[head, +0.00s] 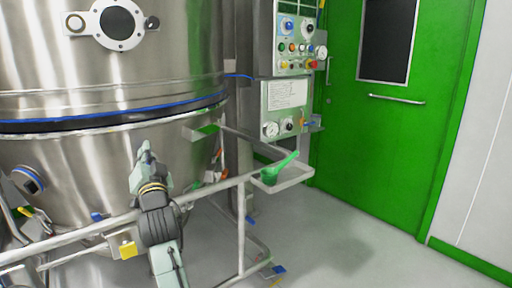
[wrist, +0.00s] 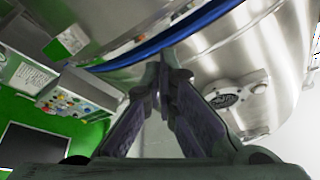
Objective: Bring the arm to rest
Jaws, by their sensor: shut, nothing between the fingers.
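My gripper (wrist: 165,85) is shut and empty in the wrist view, with its two dark fingers meeting at the tips. In the head view my arm rises from the bottom in front of the steel vessel, and its end (head: 145,155) points upward. The fingertips are too small there to make out clearly. My gripper looks apart from the vessel, though the exact gap cannot be told.
A large steel vessel (head: 120,80) with a blue seal fills the left. A steel rail (head: 200,191) runs near my arm. A small tray (head: 290,181) holds a green scoop (head: 280,168). A control panel (head: 298,45) and green door (head: 400,130) stand behind. Floor (head: 350,235) at right is clear.

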